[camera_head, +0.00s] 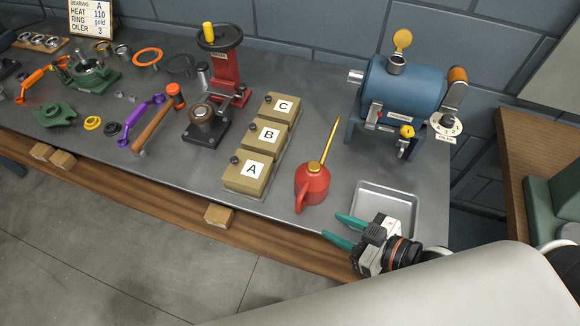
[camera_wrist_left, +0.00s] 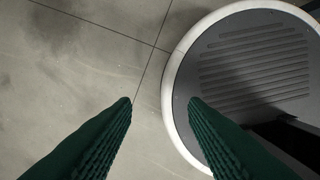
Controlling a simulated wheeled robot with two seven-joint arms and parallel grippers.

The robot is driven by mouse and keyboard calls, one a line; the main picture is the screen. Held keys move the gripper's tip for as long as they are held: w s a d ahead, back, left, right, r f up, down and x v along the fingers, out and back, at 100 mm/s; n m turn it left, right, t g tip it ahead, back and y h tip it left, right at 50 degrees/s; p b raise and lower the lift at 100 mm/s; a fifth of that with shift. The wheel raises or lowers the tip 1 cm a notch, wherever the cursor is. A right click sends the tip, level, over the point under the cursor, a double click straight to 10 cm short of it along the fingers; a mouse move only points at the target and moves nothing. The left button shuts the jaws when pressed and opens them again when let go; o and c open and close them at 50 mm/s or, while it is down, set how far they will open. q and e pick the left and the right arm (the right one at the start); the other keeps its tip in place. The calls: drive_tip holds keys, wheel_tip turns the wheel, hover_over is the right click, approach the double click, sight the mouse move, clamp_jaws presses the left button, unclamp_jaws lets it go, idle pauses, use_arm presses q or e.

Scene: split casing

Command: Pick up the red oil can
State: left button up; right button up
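The red oil can (camera_head: 312,182) stands upright on the grey bench, with a long brass spout pointing up and away and a red handle at its front. My right gripper (camera_head: 337,227) is open and empty near the bench's front edge, a little in front and to the right of the can, its green fingers apart and pointing left. It does not touch the can. My left gripper (camera_wrist_left: 160,103) shows only in the left wrist view, its two green fingers apart with nothing between them, above the floor.
A metal tray (camera_head: 412,233) lies right of the can, beside my right gripper. Boxes marked A (camera_head: 247,174), B (camera_head: 267,134) and C (camera_head: 283,107) stand to its left. A blue machine (camera_head: 400,92) stands behind. Tools and parts, including a hammer (camera_head: 153,126), fill the left side.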

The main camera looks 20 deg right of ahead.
sight(297, 205)
drive_tip(key=p+x, duration=0.1)
drive_tip(key=x, duration=0.5)
drive_tip(key=shift+w, duration=0.1)
drive_tip(key=shift+w+a, duration=0.15)
drive_tip(key=shift+w, duration=0.05)
drive_tip(key=x, duration=0.1)
drive_tip(key=p+x, duration=0.1)
drive_tip(key=x, duration=0.2)
drive_tip(key=shift+w+a+r+p, duration=0.2)
drive_tip(key=shift+w+p, duration=0.15)
drive_tip(key=shift+w, duration=0.05)
drive_tip(key=shift+w+a+f, duration=0.15)
drive_tip(key=shift+a, duration=0.05)
drive_tip(key=shift+c, duration=0.6)
use_arm(q)
drive_tip(key=r, duration=0.2)
drive_tip(key=s, duration=0.1)
drive_tip(key=shift+d+r, duration=0.3)
drive_tip(key=shift+r, duration=0.1)
use_arm(e)
clamp_jaws()
